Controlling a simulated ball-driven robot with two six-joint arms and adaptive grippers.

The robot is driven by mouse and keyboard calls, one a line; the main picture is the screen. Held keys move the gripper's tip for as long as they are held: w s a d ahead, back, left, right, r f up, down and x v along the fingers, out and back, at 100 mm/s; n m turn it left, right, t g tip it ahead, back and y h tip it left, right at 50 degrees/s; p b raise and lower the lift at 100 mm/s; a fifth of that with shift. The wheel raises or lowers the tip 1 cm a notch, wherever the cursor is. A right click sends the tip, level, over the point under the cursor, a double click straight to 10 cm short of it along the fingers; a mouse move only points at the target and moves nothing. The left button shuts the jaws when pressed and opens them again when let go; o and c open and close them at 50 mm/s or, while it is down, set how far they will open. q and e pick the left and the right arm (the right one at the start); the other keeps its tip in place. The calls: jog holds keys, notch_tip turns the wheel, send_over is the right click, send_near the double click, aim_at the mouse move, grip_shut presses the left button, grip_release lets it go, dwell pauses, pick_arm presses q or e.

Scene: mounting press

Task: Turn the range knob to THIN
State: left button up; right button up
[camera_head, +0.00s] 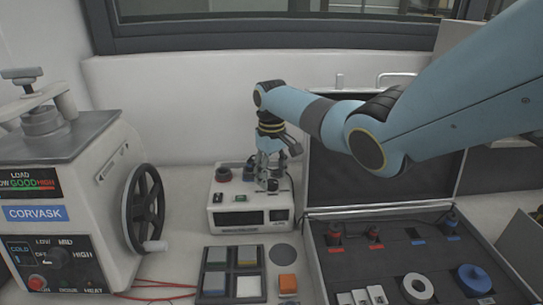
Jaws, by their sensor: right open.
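A small white instrument box (250,206) stands on the bench against the back wall, with a dark display on its front. On its top are a red-ringed socket or knob (223,173) at the left and a dark round part (249,172) further right. My right gripper (268,180) points down over the right part of the box top, open, with its fingers close to the top. The fingers hide what lies under them; I cannot tell whether they touch a knob. The THIN marking is too small to read. My left gripper is out of view.
At the left stands a Corvask press (70,170) with a black handwheel (145,208). An open case (400,206) with leads and rings fills the right.

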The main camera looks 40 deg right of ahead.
aim_at(272, 182)
notch_tip(272, 182, up, 10)
dwell(0.3)
dwell(0.5)
